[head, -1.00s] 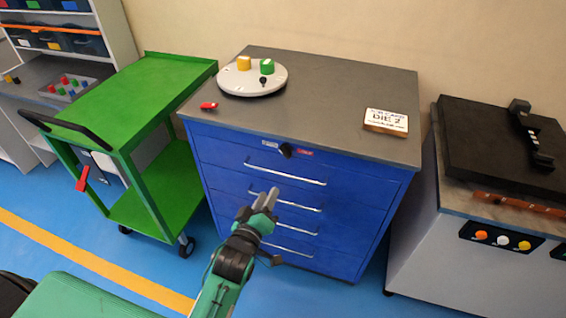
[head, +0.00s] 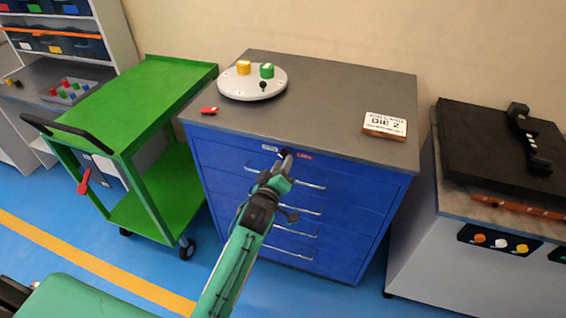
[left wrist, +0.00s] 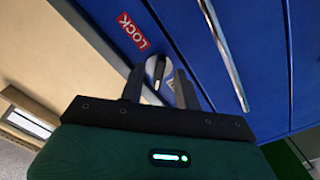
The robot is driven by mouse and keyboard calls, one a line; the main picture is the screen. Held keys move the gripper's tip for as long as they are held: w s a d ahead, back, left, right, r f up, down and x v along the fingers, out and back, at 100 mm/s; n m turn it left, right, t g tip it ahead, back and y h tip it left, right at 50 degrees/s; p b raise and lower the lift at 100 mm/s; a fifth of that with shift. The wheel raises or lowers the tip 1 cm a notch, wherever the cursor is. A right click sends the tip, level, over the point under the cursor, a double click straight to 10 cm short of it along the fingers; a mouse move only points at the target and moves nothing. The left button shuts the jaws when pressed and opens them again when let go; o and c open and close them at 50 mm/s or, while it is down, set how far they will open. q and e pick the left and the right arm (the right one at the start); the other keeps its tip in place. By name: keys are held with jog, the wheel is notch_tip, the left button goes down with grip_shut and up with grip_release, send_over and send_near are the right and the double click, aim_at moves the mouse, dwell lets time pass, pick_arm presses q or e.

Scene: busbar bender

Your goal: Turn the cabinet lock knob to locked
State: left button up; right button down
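The blue cabinet (head: 225,155) has a dark lock knob (head: 285,154) high on its front, between a pale label (head: 268,148) and a red label (head: 304,155). In the left wrist view the red label reads LOCK (left wrist: 133,31), and the knob (left wrist: 158,67) has a dark bar on a pale round base. My left gripper (head: 284,163) is right at the knob in the head view. In the wrist view its fingers (left wrist: 157,88) are apart, one on each side of the knob; contact cannot be told. My right gripper is not in view.
Drawer handles (head: 290,176) run below the knob. The cabinet top (head: 330,105) holds a round turntable (head: 230,88), a red item (head: 209,111) and a DIE 2 block (head: 385,124). A green cart (head: 150,90) stands left and a grey bench (head: 460,205) right.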

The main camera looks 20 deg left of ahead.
pick_arm(q)
jog(key=shift+w, duration=0.5)
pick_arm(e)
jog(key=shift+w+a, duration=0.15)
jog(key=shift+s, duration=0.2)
pick_arm(q)
grip_shut()
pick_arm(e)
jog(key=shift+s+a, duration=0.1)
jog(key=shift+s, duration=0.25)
